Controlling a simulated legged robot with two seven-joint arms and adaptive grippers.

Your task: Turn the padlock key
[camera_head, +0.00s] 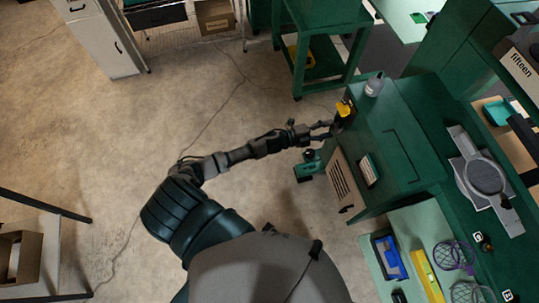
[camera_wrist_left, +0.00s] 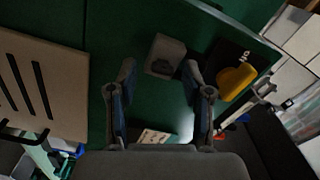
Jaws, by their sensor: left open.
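My left gripper (camera_head: 325,131) is open, with its arm stretched out to the side of the green cabinet (camera_head: 383,137). In the left wrist view, its two fingertips (camera_wrist_left: 160,72) stand apart in front of the cabinet's green face. A small grey block (camera_wrist_left: 166,56), which looks like the padlock, is on that face between and slightly beyond the fingertips. I cannot make out a key on it. It is not clear whether the fingers touch the block. In the head view the block is hidden near the gripper. My right gripper is not in view.
A yellow item (camera_wrist_left: 235,82) on a black panel sits right of the fingers; a yellow item also shows in the head view (camera_head: 343,108). A beige slotted panel (camera_wrist_left: 28,82) is on the left. A green power tool (camera_head: 308,167) is below the gripper. Floor to the left is clear.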

